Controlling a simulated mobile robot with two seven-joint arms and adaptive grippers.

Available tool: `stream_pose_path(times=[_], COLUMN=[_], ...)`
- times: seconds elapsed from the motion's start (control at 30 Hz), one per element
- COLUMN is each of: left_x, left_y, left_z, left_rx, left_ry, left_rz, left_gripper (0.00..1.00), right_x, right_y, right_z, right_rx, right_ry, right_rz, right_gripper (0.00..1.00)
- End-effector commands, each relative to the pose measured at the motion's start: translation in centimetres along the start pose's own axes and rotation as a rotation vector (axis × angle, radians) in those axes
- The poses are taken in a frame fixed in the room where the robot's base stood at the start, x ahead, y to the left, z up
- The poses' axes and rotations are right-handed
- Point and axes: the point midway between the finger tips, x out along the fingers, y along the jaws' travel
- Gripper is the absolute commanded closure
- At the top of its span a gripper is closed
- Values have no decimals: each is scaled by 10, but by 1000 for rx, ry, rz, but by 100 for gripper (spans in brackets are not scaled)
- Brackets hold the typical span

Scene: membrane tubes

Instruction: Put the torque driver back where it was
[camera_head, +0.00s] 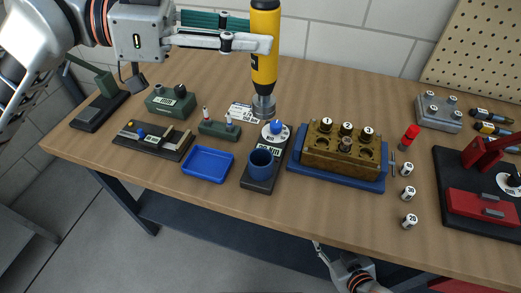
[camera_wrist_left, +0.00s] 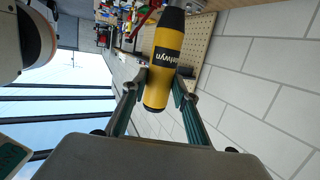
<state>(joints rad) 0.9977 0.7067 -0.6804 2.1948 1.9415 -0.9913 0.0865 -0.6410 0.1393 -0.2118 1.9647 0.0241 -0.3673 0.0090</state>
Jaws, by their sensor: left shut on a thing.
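The torque driver (camera_head: 264,60) is yellow and black and stands upright, its lower end down toward the table. A silver metal piece (camera_head: 263,106) shows at its lower end, beside a white printed card (camera_head: 242,112); I cannot tell whether it is part of the driver or a holder. My left gripper (camera_head: 266,44) is shut on the driver's yellow body. In the left wrist view the driver (camera_wrist_left: 164,64) lies between the two fingertips of my left gripper (camera_wrist_left: 164,82). My right gripper (camera_head: 322,252) shows only partly at the bottom edge, below the table front.
A red clamp device (camera_head: 480,204) stands at the right.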

Motion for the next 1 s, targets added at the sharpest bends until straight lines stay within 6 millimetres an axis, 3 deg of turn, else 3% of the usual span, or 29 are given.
stream_pose_path(times=[0.07, 0.17, 0.7, 0.83, 1.0], left_x=[-4, -4, 21, 25, 27], left_y=[2, 3, 4, 3, 3], left_z=[-5, 3, 122, 142, 151], left_rx=[2, 0, -6, -2, 2], left_ry=[2, 1, 3, 3, 3], left_rz=[11, 19, 20, 18, 17], left_gripper=[100, 100, 100, 100, 100], right_x=[-1, -1, 5, 6, 6], right_y=[0, -2, -6, -7, -6], right_z=[1, 4, 26, 27, 25], right_rx=[0, 1, 3, 3, 3], right_ry=[-2, -6, -26, -25, -21], right_rz=[-1, -2, -7, -7, -6], right_gripper=[60, 60, 60, 60, 60])
